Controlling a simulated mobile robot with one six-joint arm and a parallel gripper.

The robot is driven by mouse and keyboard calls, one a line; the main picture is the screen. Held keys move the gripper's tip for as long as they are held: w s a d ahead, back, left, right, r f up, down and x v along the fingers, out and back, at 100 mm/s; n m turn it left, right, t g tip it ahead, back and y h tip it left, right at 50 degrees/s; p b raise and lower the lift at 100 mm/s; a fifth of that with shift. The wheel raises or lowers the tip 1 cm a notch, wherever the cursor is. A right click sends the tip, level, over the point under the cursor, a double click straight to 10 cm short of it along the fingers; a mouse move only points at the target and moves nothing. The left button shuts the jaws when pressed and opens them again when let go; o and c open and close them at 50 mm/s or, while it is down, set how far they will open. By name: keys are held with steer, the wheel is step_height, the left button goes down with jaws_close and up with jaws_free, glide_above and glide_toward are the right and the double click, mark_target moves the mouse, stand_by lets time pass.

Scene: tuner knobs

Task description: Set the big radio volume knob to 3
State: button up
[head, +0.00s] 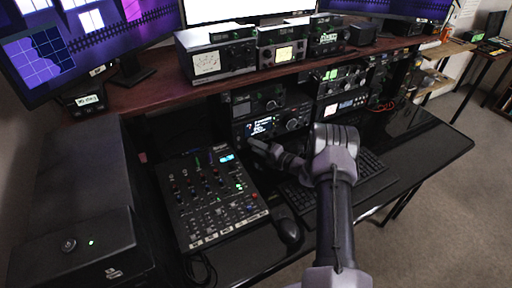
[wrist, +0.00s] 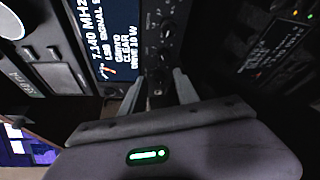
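The radio with the lit display (head: 260,126) stands on the desk's lower shelf, left of centre in the head view. A large round knob (head: 293,124) sits right of its display. In the wrist view the same display (wrist: 112,35) reads 7.140 MHz, turned sideways. Several small dark knobs (wrist: 166,32) lie beside it. I cannot tell which is the volume knob, and no number scale is readable. My gripper (head: 254,146) is close to the radio's lower front. In the wrist view its two fingers (wrist: 160,82) are apart, with dark panel between them; contact with a knob is unclear.
A mixer (head: 210,195) lies left of my arm, with a mouse (head: 287,232) beside it. A keyboard (head: 375,178) is partly behind my arm. Other radios (head: 343,80) stand at the right. Small meter units (head: 215,60) line the upper shelf below the monitors.

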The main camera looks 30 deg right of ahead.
steer(key=r+p, duration=0.3)
steer(key=r, duration=0.1)
steer(key=shift+s, duration=0.3)
steer(key=s+a+p, duration=0.2)
steer(key=s, duration=0.5)
steer(key=s+a+r+p, duration=0.1)
steer(key=s+a+p, duration=0.1)
steer(key=s, duration=0.5)
steer(key=shift+s+a, duration=0.25)
steer(key=shift+s, duration=0.15)
